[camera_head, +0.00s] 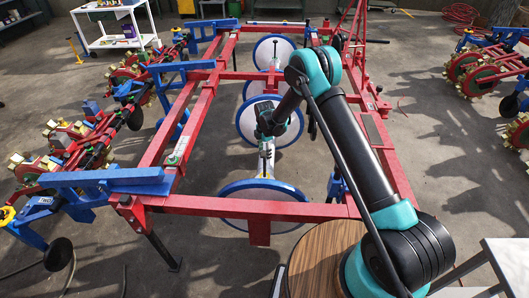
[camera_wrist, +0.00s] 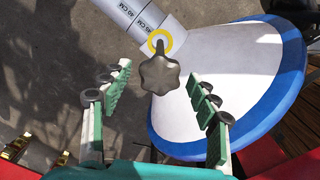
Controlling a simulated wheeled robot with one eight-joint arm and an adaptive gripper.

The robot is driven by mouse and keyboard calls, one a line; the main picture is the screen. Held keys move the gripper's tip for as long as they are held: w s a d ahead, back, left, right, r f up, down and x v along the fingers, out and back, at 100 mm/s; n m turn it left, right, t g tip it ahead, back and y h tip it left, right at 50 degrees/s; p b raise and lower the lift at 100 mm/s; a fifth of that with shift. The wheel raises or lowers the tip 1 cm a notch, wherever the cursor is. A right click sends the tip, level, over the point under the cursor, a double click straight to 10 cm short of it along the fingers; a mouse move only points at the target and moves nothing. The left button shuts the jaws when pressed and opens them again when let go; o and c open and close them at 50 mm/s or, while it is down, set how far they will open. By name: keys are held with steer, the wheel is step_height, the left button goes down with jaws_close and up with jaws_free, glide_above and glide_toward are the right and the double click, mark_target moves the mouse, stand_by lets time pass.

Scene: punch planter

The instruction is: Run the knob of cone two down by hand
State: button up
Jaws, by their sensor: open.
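A dark grey lobed knob (camera_wrist: 160,75) is in the middle of the wrist view, just in front of a yellow ring (camera_wrist: 160,40). Behind it are a white tube marked in centimetres (camera_wrist: 130,14) and a white cone with a blue rim (camera_wrist: 239,70). My gripper (camera_wrist: 158,82) is open, one green finger on each side of the knob, with gaps visible on both sides. In the head view my gripper (camera_head: 266,140) is over the red frame, between the middle cone (camera_head: 250,120) and the near cone (camera_head: 237,208). The knob is not distinguishable there, and no cone number is readable.
The red frame (camera_head: 197,118) surrounds the cones, with a crossbar (camera_head: 230,208) at the near end. Blue and red planter units (camera_head: 85,145) line the left side. A white cart (camera_head: 115,28) stands at the back left. Open floor (camera_head: 440,150) lies to the right.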

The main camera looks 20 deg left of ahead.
steer(key=c, duration=1.2)
steer(key=shift+o, duration=0.2)
steer(key=shift+m, duration=0.3)
